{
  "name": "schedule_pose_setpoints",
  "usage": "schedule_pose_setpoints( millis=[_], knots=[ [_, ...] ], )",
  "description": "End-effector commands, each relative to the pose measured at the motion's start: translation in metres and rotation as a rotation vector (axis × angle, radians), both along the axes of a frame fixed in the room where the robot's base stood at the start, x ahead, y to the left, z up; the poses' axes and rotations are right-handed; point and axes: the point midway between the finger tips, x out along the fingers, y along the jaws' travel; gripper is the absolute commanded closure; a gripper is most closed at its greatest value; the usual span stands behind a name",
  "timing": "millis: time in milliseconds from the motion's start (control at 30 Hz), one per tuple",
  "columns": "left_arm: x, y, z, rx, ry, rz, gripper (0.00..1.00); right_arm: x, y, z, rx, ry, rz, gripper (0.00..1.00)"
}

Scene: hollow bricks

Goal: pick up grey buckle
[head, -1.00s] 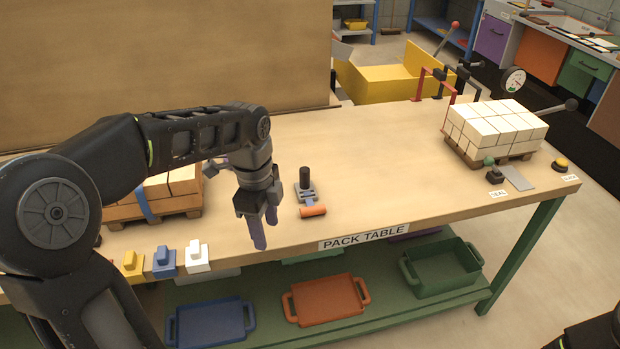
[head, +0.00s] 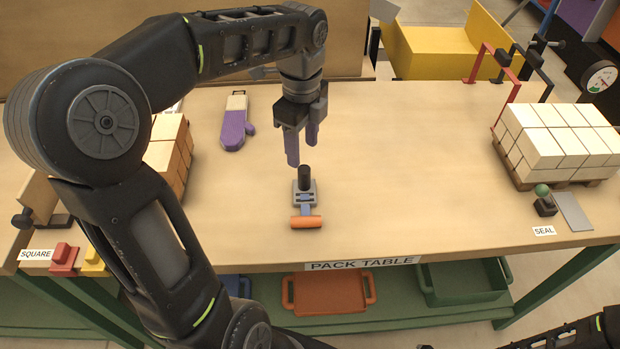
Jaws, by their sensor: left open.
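A grey buckle-like piece (head: 304,187) lies on the pack table, with a black upright knob at its back and a short blue part leading to an orange roller (head: 306,222) in front. My left gripper (head: 302,148) points down with its two purple fingers apart and empty. In the picture it hangs just above and behind the black knob. It appears apart from the piece; the exact height gap I cannot tell. Only dark parts of my right arm show at the bottom right; its gripper is out of view.
A purple tool (head: 235,128) lies left of the gripper. A strapped brick stack (head: 170,150) is partly hidden by my left arm. White bricks on a pallet (head: 556,140) stand right, near a green-knobbed lever (head: 543,200). The table (head: 420,170) between is clear.

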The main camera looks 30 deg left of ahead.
Motion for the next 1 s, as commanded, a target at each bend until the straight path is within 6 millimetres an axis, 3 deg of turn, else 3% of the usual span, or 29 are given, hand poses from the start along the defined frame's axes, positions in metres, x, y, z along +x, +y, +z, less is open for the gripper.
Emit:
schedule_pose_setpoints(
  millis=[167, 400, 767, 1000],
  knots=[
    [0.000, 0.000, -0.004, 0.000, 0.001, 0.000, 0.49, 0.000, 0.000, 0.000, 0.000, 0.000, 0.000, 1.00],
    [0.000, 0.000, -0.026, 0.000, 0.001, -0.001, 0.49, 0.000, 0.000, 0.000, 0.000, -0.001, 0.000, 1.00],
    [0.000, 0.000, -0.030, 0.000, 0.002, 0.000, 0.49, 0.000, 0.000, 0.001, 0.000, -0.001, 0.000, 1.00],
    [-0.001, 0.000, -0.063, -0.001, 0.005, 0.000, 0.49, 0.000, 0.000, 0.006, 0.000, -0.001, 0.000, 1.00]
  ],
)
